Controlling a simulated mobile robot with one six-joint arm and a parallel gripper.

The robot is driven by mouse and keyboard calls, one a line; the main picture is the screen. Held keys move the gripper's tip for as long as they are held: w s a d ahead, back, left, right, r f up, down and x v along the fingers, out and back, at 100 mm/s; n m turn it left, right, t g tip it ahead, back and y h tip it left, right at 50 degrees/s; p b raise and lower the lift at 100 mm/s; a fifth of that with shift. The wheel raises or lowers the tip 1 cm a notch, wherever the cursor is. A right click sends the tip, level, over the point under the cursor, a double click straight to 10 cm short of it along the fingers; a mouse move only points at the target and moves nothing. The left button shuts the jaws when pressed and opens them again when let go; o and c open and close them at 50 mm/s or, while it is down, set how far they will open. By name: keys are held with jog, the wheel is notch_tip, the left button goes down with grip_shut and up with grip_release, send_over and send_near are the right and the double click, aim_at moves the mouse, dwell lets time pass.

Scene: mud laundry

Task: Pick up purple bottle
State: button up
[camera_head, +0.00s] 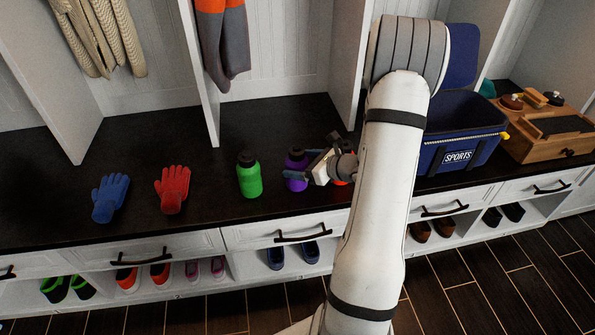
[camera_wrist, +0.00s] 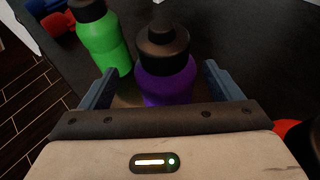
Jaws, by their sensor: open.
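The purple bottle (camera_head: 295,170) with a black cap stands upright on the dark bench top, partly hidden behind my gripper in the head view. In the wrist view the purple bottle (camera_wrist: 166,80) stands between the two blue-grey fingers of my gripper (camera_wrist: 158,85). The fingers are apart, one on each side of the bottle, with visible gaps. In the head view my gripper (camera_head: 301,174) is at the bottle's height, reaching in from the right.
A green bottle (camera_head: 249,175) stands just left of the purple one, close to a finger in the wrist view (camera_wrist: 103,42). Something red (camera_head: 341,182) is partly hidden behind my gripper. Red (camera_head: 172,189) and blue (camera_head: 110,198) gloves lie left. A blue SPORTS bin (camera_head: 452,133) stands right.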

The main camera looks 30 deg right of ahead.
jog(key=b+x, duration=0.1)
jog(key=x, duration=0.3)
jog(key=shift+w+d, duration=0.15)
jog(key=shift+w, duration=0.15)
jog(key=shift+c, duration=0.3)
jog(key=c, duration=1.1)
